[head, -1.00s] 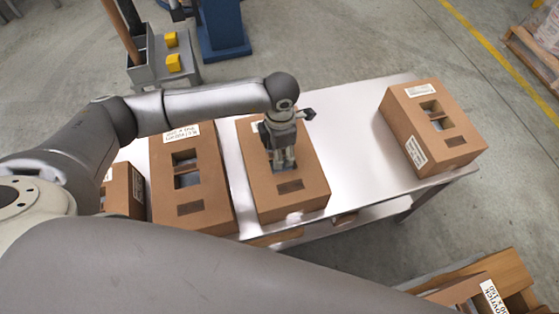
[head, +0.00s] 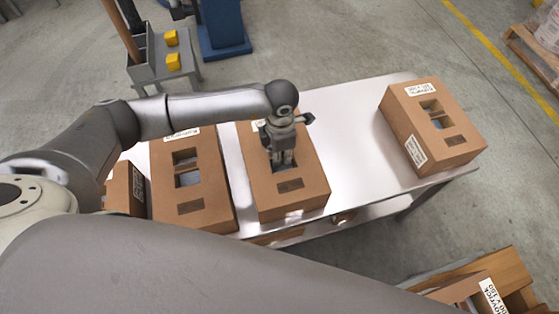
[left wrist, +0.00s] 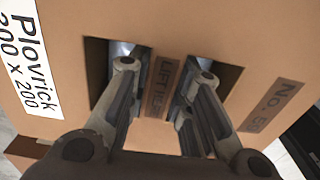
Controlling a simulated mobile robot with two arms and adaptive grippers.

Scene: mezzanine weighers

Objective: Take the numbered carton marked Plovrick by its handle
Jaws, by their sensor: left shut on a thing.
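The carton marked Plovrick (left wrist: 250,30) is brown, with a white label reading "Plovrick 200 x 200" at the left of the left wrist view. It carries a dark "No. 5" mark, partly cut off. In the head view it is the middle carton (head: 312,182) on the table. My left gripper (head: 283,163) is over it, pointing down. In the left wrist view my left gripper (left wrist: 165,70) has one finger in each of two openings, shut on the handle strip (left wrist: 162,88) between them. The carton appears to rest on the table. My right gripper is not in view.
The metal table (head: 350,150) has clear space right of the held carton. A second carton (head: 210,210) stands close on its left, a smaller one (head: 120,185) beyond. Another carton (head: 400,125) stands at the right end.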

